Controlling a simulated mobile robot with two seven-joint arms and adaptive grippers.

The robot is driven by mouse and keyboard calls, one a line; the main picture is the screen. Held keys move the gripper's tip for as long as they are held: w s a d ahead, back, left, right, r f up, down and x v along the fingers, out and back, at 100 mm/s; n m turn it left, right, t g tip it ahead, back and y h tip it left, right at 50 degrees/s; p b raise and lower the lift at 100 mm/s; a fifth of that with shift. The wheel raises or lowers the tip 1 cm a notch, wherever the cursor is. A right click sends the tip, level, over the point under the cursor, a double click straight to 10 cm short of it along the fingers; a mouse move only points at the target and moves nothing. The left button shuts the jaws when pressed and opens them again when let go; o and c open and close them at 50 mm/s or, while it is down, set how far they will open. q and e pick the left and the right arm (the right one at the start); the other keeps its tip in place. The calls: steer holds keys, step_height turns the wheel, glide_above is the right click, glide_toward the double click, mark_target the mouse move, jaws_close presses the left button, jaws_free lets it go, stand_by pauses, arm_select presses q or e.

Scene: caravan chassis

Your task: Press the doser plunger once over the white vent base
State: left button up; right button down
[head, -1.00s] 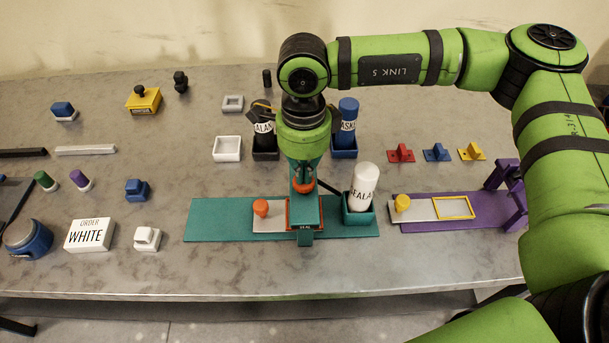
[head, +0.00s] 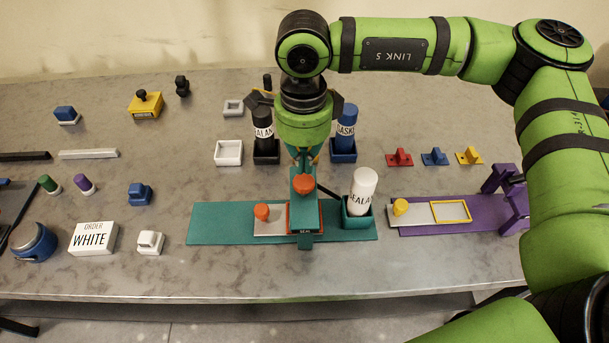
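The teal doser station (head: 220,222) stands near the table's front middle. Its upright head (head: 304,214), marked "SEAL", carries an orange plunger knob (head: 303,184) on top. An orange-framed spot lies under the head, mostly covered by it; I cannot tell whether a white vent base is inside. My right gripper (head: 304,158) points down just behind and above the knob, apparently apart from it. The green wrist hides most of its fingers, so their opening is unclear. My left gripper is out of view. A white block-like part (head: 149,242) sits at the front left.
A white sealant bottle (head: 362,190) stands in a teal holder right of the doser head. An orange-knobbed slide (head: 262,212) is left of it. Black (head: 264,134) and blue (head: 346,132) bottles flank my gripper behind. A purple station (head: 470,222) is at right; an order card (head: 93,238) reads "WHITE".

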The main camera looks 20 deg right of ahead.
mark_target(304, 181)
steer(key=shift+r+p, duration=0.75)
steer(key=shift+r, duration=1.4)
